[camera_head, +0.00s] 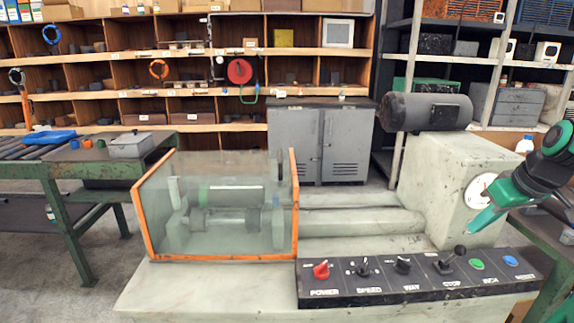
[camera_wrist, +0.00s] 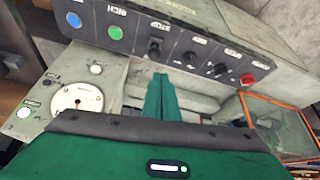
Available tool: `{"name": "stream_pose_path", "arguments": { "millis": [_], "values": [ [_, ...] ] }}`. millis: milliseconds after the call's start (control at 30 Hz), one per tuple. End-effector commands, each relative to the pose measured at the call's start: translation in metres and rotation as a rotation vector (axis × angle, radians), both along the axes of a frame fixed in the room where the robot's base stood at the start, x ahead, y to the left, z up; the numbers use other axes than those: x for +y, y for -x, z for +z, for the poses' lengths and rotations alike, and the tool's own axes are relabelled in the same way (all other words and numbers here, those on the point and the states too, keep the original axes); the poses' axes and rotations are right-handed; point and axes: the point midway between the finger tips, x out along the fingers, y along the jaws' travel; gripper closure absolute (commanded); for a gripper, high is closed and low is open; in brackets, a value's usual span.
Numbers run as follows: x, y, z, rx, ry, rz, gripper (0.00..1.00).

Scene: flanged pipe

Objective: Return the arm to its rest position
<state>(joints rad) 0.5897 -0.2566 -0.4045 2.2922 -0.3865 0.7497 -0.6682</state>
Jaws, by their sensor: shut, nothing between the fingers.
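My gripper (camera_head: 474,228) is at the right of the head view, in front of the machine's headstock and above the right part of the control panel. Its green fingers are together and empty, pointing down to the left. In the wrist view my gripper (camera_wrist: 161,80) shows the two green fingers side by side, with the panel beyond them. My dark and green arm comes in from the right edge. The rest of the arm is out of view.
The control panel (camera_head: 420,279) has a red knob, several switches, and green and blue buttons. The round dial (camera_head: 481,190) is close to my gripper. An orange-framed clear guard (camera_head: 148,218) covers the spindle area. A green bench (camera_head: 75,170) stands left; shelves are behind.

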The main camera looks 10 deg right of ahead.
Motion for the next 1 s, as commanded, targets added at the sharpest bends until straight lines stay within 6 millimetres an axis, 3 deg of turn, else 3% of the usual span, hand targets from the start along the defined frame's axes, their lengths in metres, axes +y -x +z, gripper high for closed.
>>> {"name": "stream_pose_path", "arguments": {
  "millis": [167,300,500,667,1000],
  "values": [
    [0.038,0.013,-0.016,0.082,-0.067,-0.069,1.0],
    [0.091,0.048,-0.041,0.228,-0.142,-0.215,1.0],
    [0.137,0.105,-0.065,0.398,-0.17,-0.431,1.0],
    [0.147,0.127,-0.072,0.451,-0.166,-0.519,1.0],
    [0.147,0.128,-0.072,0.455,-0.166,-0.53,1.0]
  ]
}}
